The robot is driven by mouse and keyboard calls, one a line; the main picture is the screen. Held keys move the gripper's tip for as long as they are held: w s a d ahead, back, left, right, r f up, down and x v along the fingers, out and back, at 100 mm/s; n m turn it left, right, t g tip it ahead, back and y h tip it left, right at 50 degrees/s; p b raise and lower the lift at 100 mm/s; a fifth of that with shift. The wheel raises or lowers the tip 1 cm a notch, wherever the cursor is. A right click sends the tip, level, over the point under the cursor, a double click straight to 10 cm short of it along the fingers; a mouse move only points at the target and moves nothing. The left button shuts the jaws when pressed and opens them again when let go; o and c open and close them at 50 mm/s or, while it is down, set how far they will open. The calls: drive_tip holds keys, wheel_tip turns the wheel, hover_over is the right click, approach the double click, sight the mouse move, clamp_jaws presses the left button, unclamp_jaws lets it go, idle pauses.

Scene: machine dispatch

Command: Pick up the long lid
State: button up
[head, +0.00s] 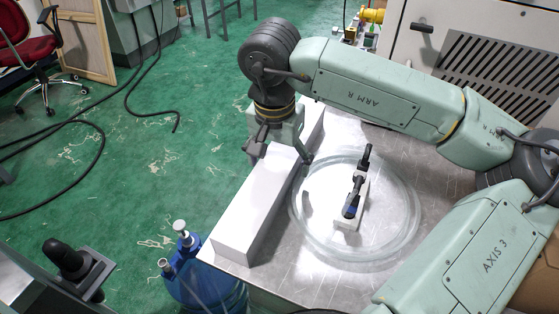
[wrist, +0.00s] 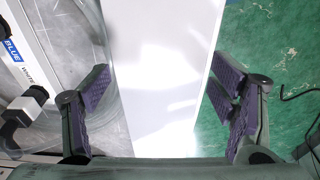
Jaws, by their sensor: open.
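The long lid (head: 245,215) is a long, white, box-shaped piece lying along the left edge of the metal table in the head view. My gripper (head: 281,156) is over its far half, with one finger on each side of it as seen from there. In the wrist view the lid (wrist: 162,60) runs as a bright white band between the two fingers. My gripper (wrist: 160,82) is open and empty, with a gap showing beside the fingers. I cannot tell how far the fingertips are above the table. The arm hides part of the lid's far end.
A clear round ring (head: 408,225) lies on the metal table (head: 300,283) right of the lid, around a black-handled device on a white block (head: 348,224). A blue container (head: 205,285) stands below the table's left edge. A grey machine cabinet (head: 500,50) stands behind.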

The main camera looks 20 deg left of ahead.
drive_tip(key=shift+c, duration=0.2)
drive_tip(key=c, duration=1.2)
